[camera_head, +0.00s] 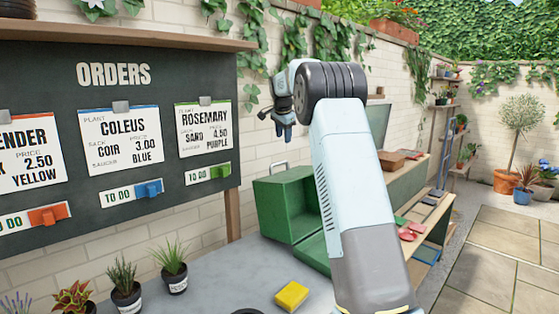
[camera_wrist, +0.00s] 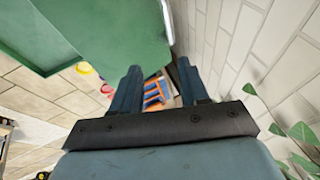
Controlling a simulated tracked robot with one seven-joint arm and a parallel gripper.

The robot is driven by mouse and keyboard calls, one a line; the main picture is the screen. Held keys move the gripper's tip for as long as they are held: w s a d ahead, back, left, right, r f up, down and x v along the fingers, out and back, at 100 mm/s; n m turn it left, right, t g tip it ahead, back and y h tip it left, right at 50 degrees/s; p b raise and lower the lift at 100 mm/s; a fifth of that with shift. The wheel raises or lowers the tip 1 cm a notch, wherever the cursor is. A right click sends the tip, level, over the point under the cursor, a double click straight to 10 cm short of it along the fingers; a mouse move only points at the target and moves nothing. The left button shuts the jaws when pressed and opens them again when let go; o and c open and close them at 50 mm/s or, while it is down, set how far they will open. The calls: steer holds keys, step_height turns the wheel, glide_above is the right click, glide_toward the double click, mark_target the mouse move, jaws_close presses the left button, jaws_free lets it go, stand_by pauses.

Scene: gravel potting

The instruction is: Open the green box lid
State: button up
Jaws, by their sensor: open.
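The green box (camera_head: 272,208) stands at the back of the grey counter, in the middle of the head view. A dark, hollow-looking face shows on it, and a green panel (camera_head: 316,252) lies low in front; whether that is its lid, I cannot tell. A pale metal handle (camera_head: 279,166) rises at its top. My gripper (camera_head: 281,132) is above the box, apart from it, pointing down. In the wrist view my gripper (camera_wrist: 160,82) is open with nothing held between its fingers. A green surface (camera_wrist: 100,30) fills the upper left there, with a pale bar (camera_wrist: 167,20) at its edge.
Potted plants (camera_head: 172,265) stand along the counter's front left, and a yellow sponge (camera_head: 292,296) lies near its front. The orders board (camera_head: 120,130) is on the left. A brick wall (camera_wrist: 240,40) runs close on the gripper's right in the wrist view. My arm hides part of the bench behind.

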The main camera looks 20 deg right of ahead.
mark_target(279, 164)
steer(key=shift+t, duration=0.3)
steer(key=x, duration=0.4)
steer(key=a+x, duration=0.1)
steer(key=x, duration=0.4)
steer(key=a+x, duration=0.1)
steer(key=x, duration=0.4)
steer(key=shift+w+a+f, duration=0.15)
steer(key=shift+w+f, duration=0.1)
jaws_close()
